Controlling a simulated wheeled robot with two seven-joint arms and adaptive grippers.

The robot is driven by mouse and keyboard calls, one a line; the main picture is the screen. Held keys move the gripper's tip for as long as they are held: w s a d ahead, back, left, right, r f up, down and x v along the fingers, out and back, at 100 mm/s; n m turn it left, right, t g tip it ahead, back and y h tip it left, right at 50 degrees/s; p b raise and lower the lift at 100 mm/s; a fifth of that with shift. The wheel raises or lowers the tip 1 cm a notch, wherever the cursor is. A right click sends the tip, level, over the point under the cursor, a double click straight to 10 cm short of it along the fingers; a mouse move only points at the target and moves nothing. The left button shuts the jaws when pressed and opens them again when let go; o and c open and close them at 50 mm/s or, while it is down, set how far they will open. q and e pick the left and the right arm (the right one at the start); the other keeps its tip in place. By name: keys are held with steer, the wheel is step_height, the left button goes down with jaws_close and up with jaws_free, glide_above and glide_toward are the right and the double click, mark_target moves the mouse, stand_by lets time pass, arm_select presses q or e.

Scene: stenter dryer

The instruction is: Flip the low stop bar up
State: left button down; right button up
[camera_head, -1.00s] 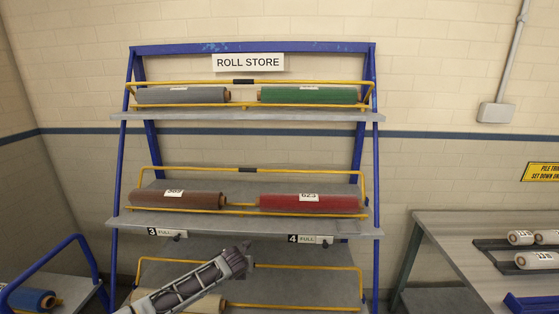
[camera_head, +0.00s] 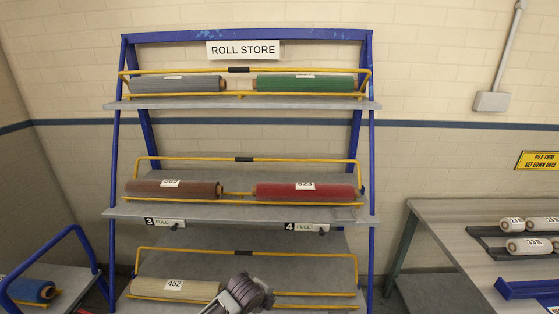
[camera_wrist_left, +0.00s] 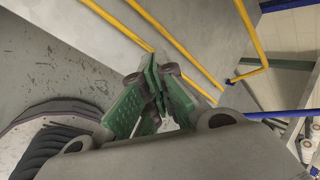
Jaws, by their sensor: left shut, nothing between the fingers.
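The bottom shelf of the roll store rack has a raised yellow bar (camera_head: 300,253) across its upper part and a low yellow bar (camera_head: 318,293) along its front. A beige roll labelled 452 (camera_head: 175,288) lies at the left between them. My left arm covers part of the low bar in the head view. My left gripper (camera_wrist_left: 150,112) shows in the left wrist view with its green fingers shut and empty. Yellow bars (camera_wrist_left: 185,55) run just past its fingertips; I cannot tell whether it touches one. My right gripper is not in view.
Brown (camera_head: 172,190) and red (camera_head: 303,191) rolls lie on the middle shelf, grey and green ones on top. The blue rack frame (camera_head: 368,140) stands at both sides. A table (camera_head: 440,230) with white rolls is at the right, a blue-framed trolley (camera_head: 75,240) at the left.

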arm_select(q)
steer(key=s+a+r+n+g+y, duration=0.1)
steer(key=s+a+r+n, duration=0.1)
steer(key=s+a+n, duration=0.85)
steer(key=s+a+r+n+g+y, duration=0.1)
steer(key=s+a+r+n, duration=0.2)
steer(key=s+a+n, duration=0.8)
steer(key=s+d+f+n+g, duration=0.1)
steer(key=s+f, duration=0.2)
steer(key=f, duration=1.4)
steer(key=s+d+f+n+g, duration=0.1)
steer(key=s+f, duration=0.1)
steer(key=f, duration=1.5)
steer(key=s+a+f, duration=0.3)
steer(key=s+f, duration=0.6)
steer(key=s, duration=0.1)
steer(key=s+a+f+y, duration=0.1)
steer(key=s+a+f, duration=0.2)
steer(key=s+f, duration=0.7)
steer(key=shift+s+m+g, duration=0.4)
steer(key=shift+s+m, duration=0.05)
steer(key=shift+s, duration=0.35)
